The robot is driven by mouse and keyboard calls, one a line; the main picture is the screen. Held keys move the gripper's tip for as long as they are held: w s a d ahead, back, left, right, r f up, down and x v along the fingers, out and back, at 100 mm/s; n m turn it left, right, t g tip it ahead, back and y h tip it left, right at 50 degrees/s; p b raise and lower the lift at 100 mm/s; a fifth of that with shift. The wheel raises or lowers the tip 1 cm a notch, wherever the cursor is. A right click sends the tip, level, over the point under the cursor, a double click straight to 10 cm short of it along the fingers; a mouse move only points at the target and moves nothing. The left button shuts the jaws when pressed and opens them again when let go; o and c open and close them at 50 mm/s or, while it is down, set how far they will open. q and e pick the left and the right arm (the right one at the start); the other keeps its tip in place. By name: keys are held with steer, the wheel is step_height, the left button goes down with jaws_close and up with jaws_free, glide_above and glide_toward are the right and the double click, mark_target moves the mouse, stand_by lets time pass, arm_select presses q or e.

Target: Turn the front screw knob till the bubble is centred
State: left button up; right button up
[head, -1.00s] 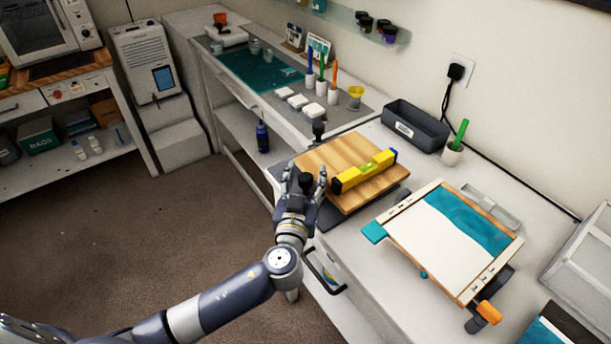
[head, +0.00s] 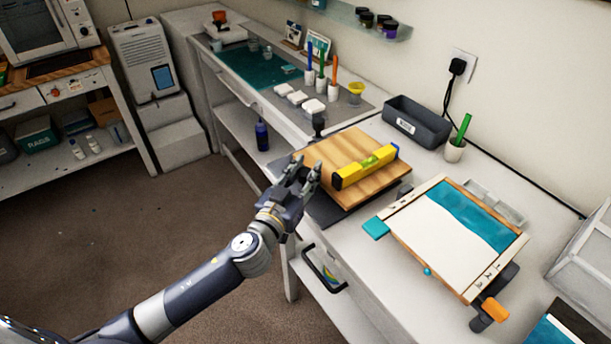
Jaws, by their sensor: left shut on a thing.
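A wooden board (head: 326,149) lies on a dark base on the white bench, with a yellow spirit level (head: 350,178) across its top. The level's green vial (head: 370,162) shows, but its bubble is too small to read. My left gripper (head: 306,175) is at the board's front left corner, its fingers closed around the front screw knob, which they mostly hide. Another dark screw knob (head: 319,125) stands at the back left corner. A dark part (head: 404,190), perhaps a third knob, shows at the right corner. My right gripper is not in view.
A screen frame (head: 389,222) with a teal strip stands to the right of the board. A grey bin (head: 416,126) and a white cup with a green tool (head: 454,151) stand behind.

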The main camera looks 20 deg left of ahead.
arm_select(q)
steer(key=m+h, duration=0.2)
steer(key=h, duration=0.1)
steer(key=shift+a+g, duration=0.15)
steer(key=shift+g, duration=0.15)
steer(key=m+g+h, duration=0.1)
steer(key=m+h, duration=0.1)
steer(key=h, duration=0.1)
steer(key=shift+m+g+h+p, duration=0.3)
steer(key=shift+m+g+p, duration=0.05)
steer(key=shift+m+g, duration=0.05)
steer(key=m+g+h, duration=0.2)
steer(key=h, duration=0.1)
steer(key=shift+w+m+g+h, duration=0.1)
steer(key=shift+m+g+h, duration=0.2)
steer(key=shift+m, duration=0.1)
steer(key=m+g+h, duration=0.1)
steer(key=m+g+h+b, duration=0.1)
steer(key=g, duration=0.1)
steer(key=shift+f+m, duration=0.2)
steer(key=shift+m, duration=0.1)
steer(key=m+g+h+b, duration=0.2)
steer(key=g, duration=0.1)
steer(key=shift+f+g+b, duration=0.1)
steer(key=shift+g+b, duration=0.2)
steer(key=shift+s+m+g+h+b, duration=0.2)
steer(key=shift+m+g+h+b, duration=0.15)
steer(key=shift+m+g, duration=0.4)
